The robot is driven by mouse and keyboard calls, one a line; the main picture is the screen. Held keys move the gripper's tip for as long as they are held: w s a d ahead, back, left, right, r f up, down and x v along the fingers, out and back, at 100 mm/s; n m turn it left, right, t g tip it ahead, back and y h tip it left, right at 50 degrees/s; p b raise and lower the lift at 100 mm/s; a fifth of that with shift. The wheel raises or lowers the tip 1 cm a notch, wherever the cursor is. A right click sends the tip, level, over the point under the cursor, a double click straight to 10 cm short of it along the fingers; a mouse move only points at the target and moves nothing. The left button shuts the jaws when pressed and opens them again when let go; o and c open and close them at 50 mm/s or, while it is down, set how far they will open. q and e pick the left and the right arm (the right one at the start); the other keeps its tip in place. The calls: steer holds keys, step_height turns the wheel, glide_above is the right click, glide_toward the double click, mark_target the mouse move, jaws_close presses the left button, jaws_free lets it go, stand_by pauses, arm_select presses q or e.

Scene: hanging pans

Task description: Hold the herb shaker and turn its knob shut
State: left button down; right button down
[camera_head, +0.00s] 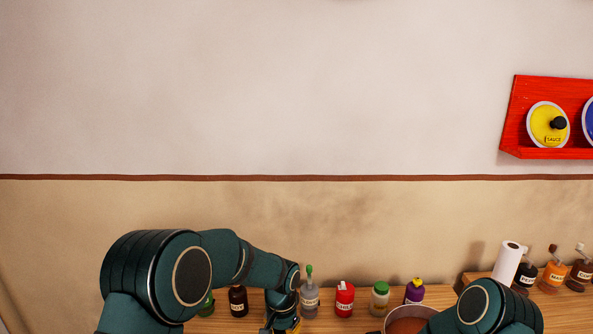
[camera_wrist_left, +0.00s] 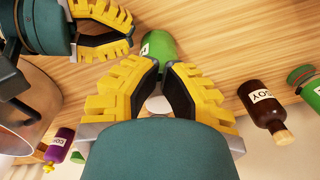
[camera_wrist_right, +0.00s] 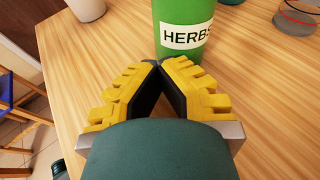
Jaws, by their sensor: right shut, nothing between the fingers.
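The green herb shaker (camera_wrist_right: 180,30) stands on the wooden table in the right wrist view, its HERBS label facing me and its top cut off by the frame. My right gripper (camera_wrist_right: 160,64) is shut and empty, its fingertips just in front of the shaker. In the left wrist view the shaker's green body (camera_wrist_left: 158,46) shows beyond the fingertips of my left gripper (camera_wrist_left: 160,68). These tips are close together, with a whitish round shape between the fingers; whether they grip the shaker is unclear. My right gripper (camera_wrist_left: 128,25) also shows there, beside the shaker.
In the head view a red bottle (camera_head: 344,299), other bottles and a pot (camera_head: 386,323) line the table. The table's left edge shows in the right wrist view.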

arm_select(q)
steer(key=shift+w+a, duration=0.2)
steer(key=shift+w, duration=0.05)
steer(key=shift+a, duration=0.1)
stand_by(0.5)
step_height(320, 180, up, 6)
steer(key=shift+s+a, duration=0.25)
stand_by(0.4)
